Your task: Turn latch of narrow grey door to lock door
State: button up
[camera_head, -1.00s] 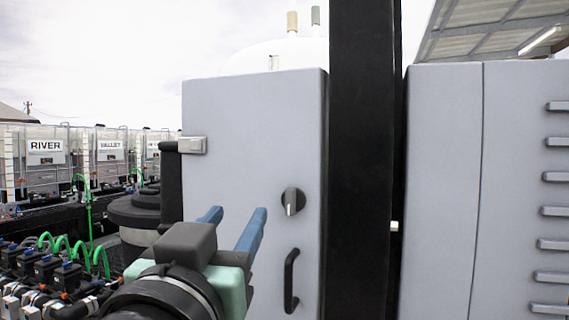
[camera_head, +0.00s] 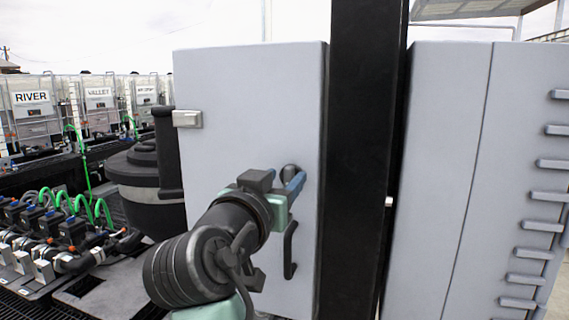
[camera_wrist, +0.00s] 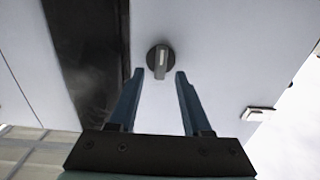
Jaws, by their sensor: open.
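The narrow grey door (camera_head: 235,100) stands upright and looks shut, left of a black post. Its latch is a round black knob with a light grip bar. In the head view only the top of the latch (camera_head: 289,168) shows behind my gripper (camera_head: 295,184). In the wrist view the latch (camera_wrist: 160,61) shows whole, its bar pointing along the fingers. My gripper (camera_wrist: 158,78) is open with two blue fingers. The latch lies just beyond the fingertips and nearly centred between them. I cannot tell whether the fingers touch the door.
A black handle (camera_head: 290,250) sits below the latch. A black post (camera_head: 358,150) runs along the door's right side, with a wider grey cabinet (camera_head: 440,150) beyond. A hinge (camera_head: 187,118) is at upper left. Pipes and valves with green hoses (camera_head: 70,215) lie at left.

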jog(key=shift+w+d, duration=0.2)
jog(key=shift+w, duration=0.45)
grip_shut()
